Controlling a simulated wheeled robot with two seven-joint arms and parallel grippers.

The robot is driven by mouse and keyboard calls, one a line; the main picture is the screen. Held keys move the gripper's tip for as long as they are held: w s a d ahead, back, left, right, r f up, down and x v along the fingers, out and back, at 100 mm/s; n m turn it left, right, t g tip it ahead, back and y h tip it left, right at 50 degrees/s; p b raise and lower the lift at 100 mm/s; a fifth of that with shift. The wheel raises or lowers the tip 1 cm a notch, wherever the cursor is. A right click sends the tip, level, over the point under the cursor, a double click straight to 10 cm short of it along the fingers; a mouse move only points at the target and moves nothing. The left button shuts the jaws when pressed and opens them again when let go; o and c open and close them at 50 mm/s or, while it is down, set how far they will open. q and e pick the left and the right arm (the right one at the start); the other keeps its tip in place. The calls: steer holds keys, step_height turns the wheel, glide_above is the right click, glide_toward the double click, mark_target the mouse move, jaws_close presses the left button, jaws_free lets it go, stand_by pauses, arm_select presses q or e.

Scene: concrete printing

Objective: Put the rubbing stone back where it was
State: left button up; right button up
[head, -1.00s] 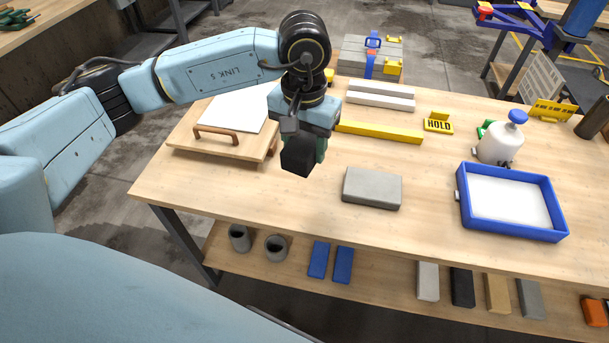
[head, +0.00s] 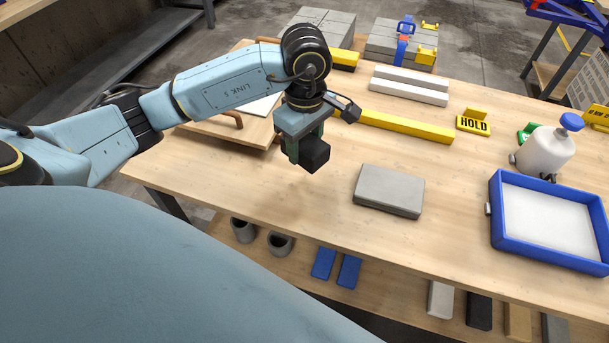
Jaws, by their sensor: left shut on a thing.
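My left gripper (head: 304,146) is shut on a small black block, which looks like the rubbing stone (head: 316,155). It holds the stone above the wooden table (head: 270,195), left of a flat grey slab (head: 389,190). The fingers hide part of the stone. I cannot tell its exact height over the table. My right gripper is not in view.
A wooden board with a handle (head: 233,118) lies behind left. A yellow bar (head: 405,125), a HOLD sign (head: 473,123), a white bottle (head: 545,152) and a blue tray (head: 497,228) stand right. Bare tabletop lies around the slab. Several blocks and cups (head: 280,243) occupy the lower shelf.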

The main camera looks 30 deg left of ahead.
arm_select(q)
glide_above(305, 185)
step_height(305, 185, down, 6)
steer(key=shift+r, duration=0.15)
steer(key=shift+f+b, duration=0.4)
steer(key=shift+f, duration=1.8)
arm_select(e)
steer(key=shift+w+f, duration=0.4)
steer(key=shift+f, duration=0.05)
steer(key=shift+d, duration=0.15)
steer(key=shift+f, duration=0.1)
arm_select(q)
steer(key=shift+f, duration=0.15)
steer(key=o, duration=1)
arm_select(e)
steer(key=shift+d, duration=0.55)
